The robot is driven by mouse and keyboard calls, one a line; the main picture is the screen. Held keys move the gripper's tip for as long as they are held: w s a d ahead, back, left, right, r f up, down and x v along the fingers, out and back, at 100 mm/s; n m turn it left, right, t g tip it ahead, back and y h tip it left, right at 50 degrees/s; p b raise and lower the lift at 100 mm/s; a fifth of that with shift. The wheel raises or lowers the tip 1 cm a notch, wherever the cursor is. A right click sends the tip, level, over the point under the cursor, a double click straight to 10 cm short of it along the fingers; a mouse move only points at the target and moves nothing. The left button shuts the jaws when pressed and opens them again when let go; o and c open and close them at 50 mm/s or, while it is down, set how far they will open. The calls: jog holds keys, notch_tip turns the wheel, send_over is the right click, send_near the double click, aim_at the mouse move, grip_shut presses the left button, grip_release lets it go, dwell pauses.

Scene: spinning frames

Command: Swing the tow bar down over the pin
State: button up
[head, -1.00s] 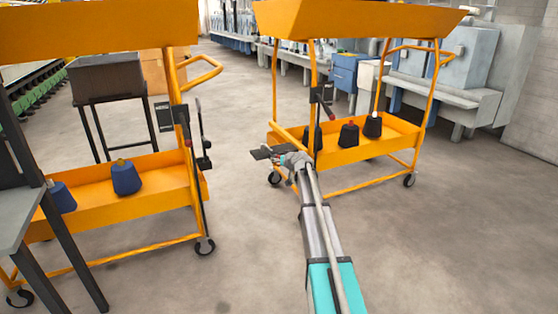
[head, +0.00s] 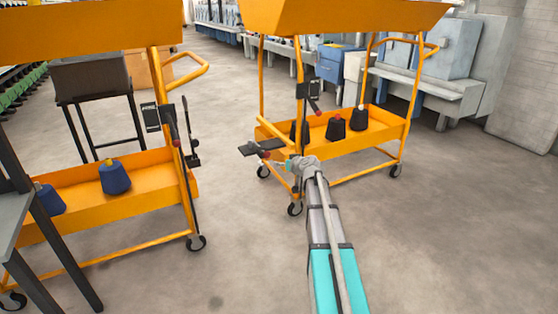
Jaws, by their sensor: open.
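Two orange carts stand side by side, the left cart (head: 125,271) and the right cart (head: 372,146). A slim black upright bar (head: 189,190), which looks like the tow bar, stands along the right end of the left cart. Its lower end is near the caster. I cannot make out the pin. My gripper (head: 250,148) is open and empty, between the carts, pointing left, apart from the bar.
Blue cones (head: 115,178) sit in the left cart's tray and dark cones (head: 335,129) in the right cart's. A grey table (head: 18,220) stands at the left edge. A dark bin (head: 90,75) on a stand is behind the left cart. The floor between the carts is clear.

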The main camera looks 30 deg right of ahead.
jog(key=a+p+v, duration=0.1)
jog(key=p+v, duration=0.1)
jog(key=v, duration=0.3)
jog(key=s+a+r+n+g+y+p, duration=0.1)
jog(key=s+a+r+g+y+p, duration=0.1)
jog(key=a+r+p, duration=0.7)
jog(key=s+a+g+p, duration=0.1)
jog(key=s+a+p, duration=0.1)
jog(key=p, duration=0.2)
jog(key=shift+s+a+r+n+g+p, duration=0.15)
jog(key=shift+a+r+n+g+p, duration=0.15)
jog(key=shift+a+p, duration=0.1)
jog(key=shift+a, duration=0.1)
dwell(0.4)
jog(key=s+a+f+g+h, duration=0.1)
jog(key=s+a+f+g, duration=0.2)
jog(key=s+a+g, duration=0.2)
jog(key=s+a+f+g+h, duration=0.2)
jog(key=s+a+f+g, duration=0.2)
jog(key=s+a, duration=0.7)
jog(key=s, duration=0.7)
jog(key=shift+s+g+h, duration=0.2)
jog(key=shift+g+h, duration=0.1)
jog(key=shift+g, duration=0.1)
